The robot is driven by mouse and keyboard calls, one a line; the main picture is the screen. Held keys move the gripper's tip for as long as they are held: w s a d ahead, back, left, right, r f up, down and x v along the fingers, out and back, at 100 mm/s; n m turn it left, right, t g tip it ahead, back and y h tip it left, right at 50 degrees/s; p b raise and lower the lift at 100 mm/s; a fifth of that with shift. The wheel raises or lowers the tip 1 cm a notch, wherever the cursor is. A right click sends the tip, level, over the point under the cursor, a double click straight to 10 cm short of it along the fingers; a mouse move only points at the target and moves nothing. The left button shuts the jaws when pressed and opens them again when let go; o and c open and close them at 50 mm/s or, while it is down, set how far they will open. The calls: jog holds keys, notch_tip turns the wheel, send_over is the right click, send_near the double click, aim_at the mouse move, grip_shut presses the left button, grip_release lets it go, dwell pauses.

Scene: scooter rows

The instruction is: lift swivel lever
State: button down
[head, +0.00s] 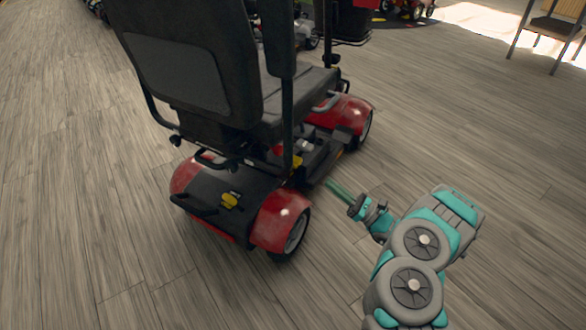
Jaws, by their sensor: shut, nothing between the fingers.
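A red and black mobility scooter (282,219) stands left of centre, with its dark seat (180,75) turned with its back towards me. A small yellow part (297,161) shows below the seat on the near right side, partly behind a black post. Another yellow part (230,200) sits on the rear deck. I cannot tell for sure which part is the swivel lever. My gripper (335,188) is shut and empty, beside the scooter's right side, just right of the rear wheel and below seat height. Its fingers point left towards the scooter, and I see no contact.
The rear wheel (296,232) and red rear fender are close to my gripper. More scooters (408,8) stand at the back. A small table (550,28) stands at the top right. The wood floor (460,130) is clear on the right and at the left.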

aim_at(304, 146)
jog(key=w+a+r, duration=0.4)
jog(key=a+r, duration=0.3)
jog(key=r, duration=0.1)
dwell(0.5)
jog(key=shift+a, duration=0.1)
